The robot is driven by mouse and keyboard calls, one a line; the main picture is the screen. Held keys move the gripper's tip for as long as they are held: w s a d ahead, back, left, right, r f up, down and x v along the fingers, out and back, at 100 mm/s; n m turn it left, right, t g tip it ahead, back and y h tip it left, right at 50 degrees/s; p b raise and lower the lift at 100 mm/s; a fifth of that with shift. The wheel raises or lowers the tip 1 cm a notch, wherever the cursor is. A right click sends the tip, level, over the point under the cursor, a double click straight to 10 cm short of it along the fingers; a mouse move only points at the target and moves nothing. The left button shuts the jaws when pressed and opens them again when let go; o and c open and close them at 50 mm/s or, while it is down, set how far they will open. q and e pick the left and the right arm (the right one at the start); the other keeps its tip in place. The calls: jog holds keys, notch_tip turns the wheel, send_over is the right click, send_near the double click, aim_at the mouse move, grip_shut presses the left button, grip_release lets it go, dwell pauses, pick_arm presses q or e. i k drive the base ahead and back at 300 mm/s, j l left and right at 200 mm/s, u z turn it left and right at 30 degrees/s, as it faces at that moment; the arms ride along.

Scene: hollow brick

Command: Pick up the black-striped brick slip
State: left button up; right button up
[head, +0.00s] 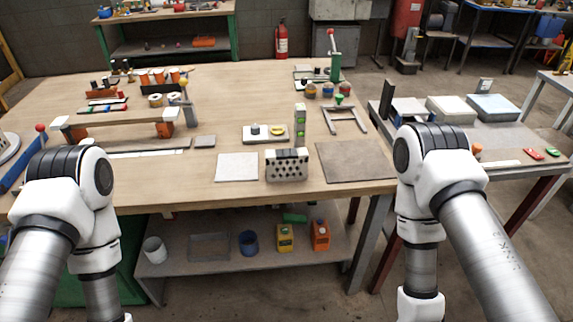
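A grey hollow brick (287,170) with rows of dark holes in its front face stands near the table's front edge, right of a white square sheet. Dark and light bands show along its top; I cannot tell whether they are a separate black-striped slip. Thin strips with coloured marks (103,106) lie at the back left, too small to make out. No slip is clearly identifiable. Both my arms reach down past the table's front edge, one at each side. Both grippers are outside the picture.
The wooden table (235,100) has free room in its middle. The white sheet (237,167) and a brown board (355,161) flank the brick. A green-marked upright block (300,123), a small tray (267,134) and a grey frame (345,121) stand behind. A raised beam (118,118) is at left.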

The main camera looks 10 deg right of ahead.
aim_at(284, 164)
jog(key=i+l+u, duration=0.2)
jog(key=l, duration=0.15)
jog(key=i+l+u, duration=0.15)
jog(key=l, duration=0.2)
jog(key=i+l+u, duration=0.2)
jog(key=l, duration=0.15)
jog(key=k, duration=0.1)
